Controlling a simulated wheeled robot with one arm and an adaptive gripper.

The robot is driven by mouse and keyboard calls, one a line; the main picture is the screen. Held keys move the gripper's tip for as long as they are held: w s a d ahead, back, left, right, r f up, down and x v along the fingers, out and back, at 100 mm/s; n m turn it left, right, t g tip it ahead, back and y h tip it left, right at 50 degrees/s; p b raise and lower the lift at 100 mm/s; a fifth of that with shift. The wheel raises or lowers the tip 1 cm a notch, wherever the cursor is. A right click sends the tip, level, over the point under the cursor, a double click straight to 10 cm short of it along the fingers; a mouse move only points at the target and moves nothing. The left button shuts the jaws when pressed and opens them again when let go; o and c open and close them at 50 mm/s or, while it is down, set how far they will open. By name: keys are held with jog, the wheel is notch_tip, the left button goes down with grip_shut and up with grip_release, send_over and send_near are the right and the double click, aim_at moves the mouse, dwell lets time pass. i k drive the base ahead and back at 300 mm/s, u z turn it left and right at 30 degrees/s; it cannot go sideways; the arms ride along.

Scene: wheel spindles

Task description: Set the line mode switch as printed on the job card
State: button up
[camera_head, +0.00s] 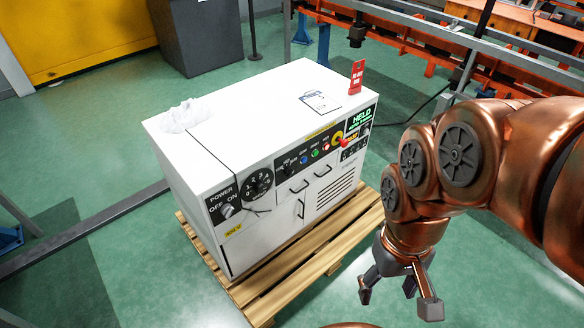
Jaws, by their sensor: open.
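A white control cabinet (262,228) stands on a wooden pallet. Its sloped front panel has a rotary dial (258,184) marked with numbers and a POWER OFF/ON knob (227,211) at the left end. A smaller black selector (288,168) sits right of the dial. I cannot tell from the labels which is the line mode switch, nor read its setting. A printed card on a clipboard (320,102) lies on the cabinet top; its text is too small to read. My gripper (398,299) is open and empty, hanging right of the cabinet, apart from it.
Coloured buttons (315,153), a red mushroom button (344,143) and a green HELD display (361,117) share the panel. A red sign (357,77) and crumpled white plastic (183,116) are on top. The pallet (334,253) juts out in front. Orange conveyor rails run behind.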

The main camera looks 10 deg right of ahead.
aim_at(287, 172)
jog(key=z, duration=0.05)
jog(key=k, duration=0.45)
jog(key=u, duration=1.1)
jog(key=i, duration=0.7)
jog(key=u, duration=0.15)
